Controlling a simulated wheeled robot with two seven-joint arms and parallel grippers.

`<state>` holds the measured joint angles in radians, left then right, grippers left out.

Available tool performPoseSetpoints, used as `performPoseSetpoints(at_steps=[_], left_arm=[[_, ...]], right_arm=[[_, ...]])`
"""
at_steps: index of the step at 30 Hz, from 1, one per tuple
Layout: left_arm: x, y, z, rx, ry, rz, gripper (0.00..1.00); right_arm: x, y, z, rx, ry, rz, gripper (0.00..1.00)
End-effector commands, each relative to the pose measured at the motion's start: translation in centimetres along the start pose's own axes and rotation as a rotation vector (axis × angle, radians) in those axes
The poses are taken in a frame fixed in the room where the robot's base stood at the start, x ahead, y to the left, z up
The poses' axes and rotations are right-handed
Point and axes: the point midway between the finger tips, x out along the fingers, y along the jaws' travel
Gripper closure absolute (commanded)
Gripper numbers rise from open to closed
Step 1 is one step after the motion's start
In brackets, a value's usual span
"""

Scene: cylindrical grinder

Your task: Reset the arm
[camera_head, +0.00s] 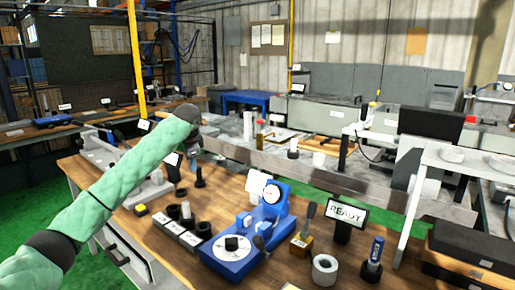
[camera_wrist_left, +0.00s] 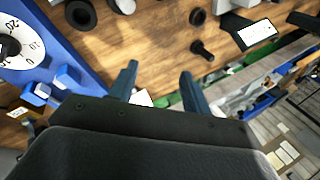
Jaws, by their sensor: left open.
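My left arm (camera_head: 125,180), in a green quilted sleeve, reaches from the lower left across the wooden workbench (camera_head: 290,262). Its dark wrist end is above the far side of the bench, and the left gripper (camera_head: 196,150) hangs there, small and partly hidden. In the left wrist view the left gripper (camera_wrist_left: 160,88) shows two dark blue fingers spread apart, with nothing between them. Bench top and a dark bolt-like part (camera_wrist_left: 203,49) lie beyond the fingers, apart from them. My right arm and right gripper are not in view.
A blue instrument with a dial (camera_head: 232,250) stands mid-bench; it also shows in the left wrist view (camera_wrist_left: 75,50). Black rings (camera_head: 203,229), a READY sign (camera_head: 346,214), a silver ring (camera_head: 325,268) and a blue-handled tool (camera_head: 374,255) stand nearby. Grey machines line the back.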

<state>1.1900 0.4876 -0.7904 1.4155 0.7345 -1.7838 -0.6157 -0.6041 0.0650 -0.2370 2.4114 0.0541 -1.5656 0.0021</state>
Motion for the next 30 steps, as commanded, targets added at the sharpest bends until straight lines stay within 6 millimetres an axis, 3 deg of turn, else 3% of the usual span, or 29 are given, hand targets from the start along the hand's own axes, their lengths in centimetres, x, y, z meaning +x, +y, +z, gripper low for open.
performPoseSetpoints(at_steps=[1,6,12,20,30], left_arm=[[-1.8,-0.1,-0.9,-0.034,0.024,-0.048,0.52],[-6.7,0.5,-3.5,-0.151,0.110,-0.184,0.52],[-9.7,3.7,-5.9,-0.281,0.234,-0.289,0.52],[-10.3,9.9,-7.1,-0.421,0.381,-0.337,0.52],[-8.2,18.8,-5.7,-0.575,0.507,-0.319,0.52]], right_arm=[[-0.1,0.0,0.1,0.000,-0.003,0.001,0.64],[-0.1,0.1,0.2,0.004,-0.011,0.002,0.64],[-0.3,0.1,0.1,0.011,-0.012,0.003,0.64],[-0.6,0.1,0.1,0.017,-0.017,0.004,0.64],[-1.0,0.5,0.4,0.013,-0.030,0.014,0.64]])
